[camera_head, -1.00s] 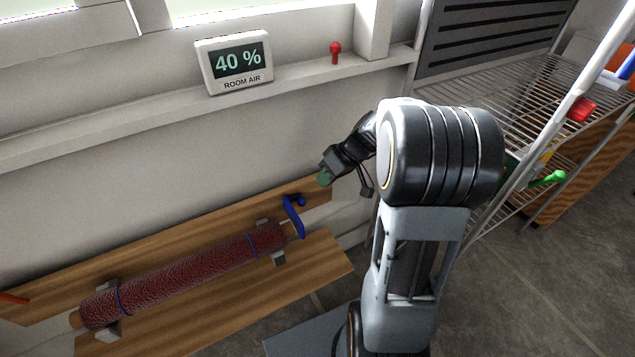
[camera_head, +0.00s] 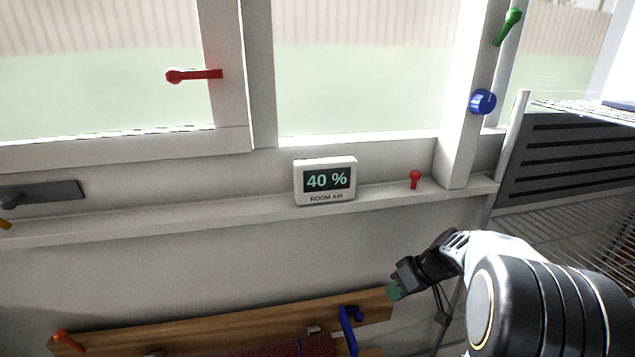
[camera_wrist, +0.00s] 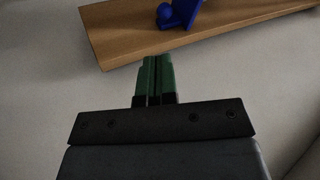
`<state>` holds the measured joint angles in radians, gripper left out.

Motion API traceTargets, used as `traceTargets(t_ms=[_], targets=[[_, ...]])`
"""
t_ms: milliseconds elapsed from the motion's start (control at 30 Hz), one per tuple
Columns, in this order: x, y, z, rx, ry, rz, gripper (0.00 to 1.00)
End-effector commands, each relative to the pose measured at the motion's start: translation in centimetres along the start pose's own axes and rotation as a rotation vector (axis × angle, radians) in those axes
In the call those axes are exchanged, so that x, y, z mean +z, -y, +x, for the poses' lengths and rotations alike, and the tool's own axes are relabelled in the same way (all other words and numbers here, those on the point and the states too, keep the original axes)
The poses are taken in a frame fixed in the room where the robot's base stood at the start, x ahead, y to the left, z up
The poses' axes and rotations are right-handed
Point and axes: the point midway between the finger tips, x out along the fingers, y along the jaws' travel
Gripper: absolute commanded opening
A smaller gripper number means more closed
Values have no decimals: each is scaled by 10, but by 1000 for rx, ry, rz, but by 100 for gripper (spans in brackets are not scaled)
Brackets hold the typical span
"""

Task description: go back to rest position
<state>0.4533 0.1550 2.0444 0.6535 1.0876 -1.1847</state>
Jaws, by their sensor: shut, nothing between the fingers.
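My gripper (camera_head: 394,292) is at the lower right of the head view, in front of the wall below the window sill. In the wrist view its green fingertips (camera_wrist: 156,72) are together with nothing between them. The end of the wooden board (camera_wrist: 125,45) with a blue crank handle (camera_wrist: 182,12) lies beyond the fingertips in the wrist view. The blue handle also shows in the head view (camera_head: 349,328), left of the gripper and apart from it.
A room air display reading 40 % (camera_head: 325,181) and a red knob (camera_head: 415,179) are on the sill (camera_head: 230,222). A red window handle (camera_head: 194,75) is at upper left. A wire rack (camera_head: 570,215) stands at right. A dark red roller (camera_head: 285,348) shows at the bottom edge.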

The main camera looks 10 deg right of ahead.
Motion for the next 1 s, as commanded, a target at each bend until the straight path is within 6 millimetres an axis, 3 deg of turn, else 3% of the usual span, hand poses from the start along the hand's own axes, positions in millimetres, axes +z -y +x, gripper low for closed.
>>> traceTargets(t_ms=[300,500,733,1000], targets=[[-23,122,-116,184,115,103,0],[-24,186,-184,345,114,180,0],[-23,228,-235,470,55,241,0],[-21,244,-253,522,8,273,0]])
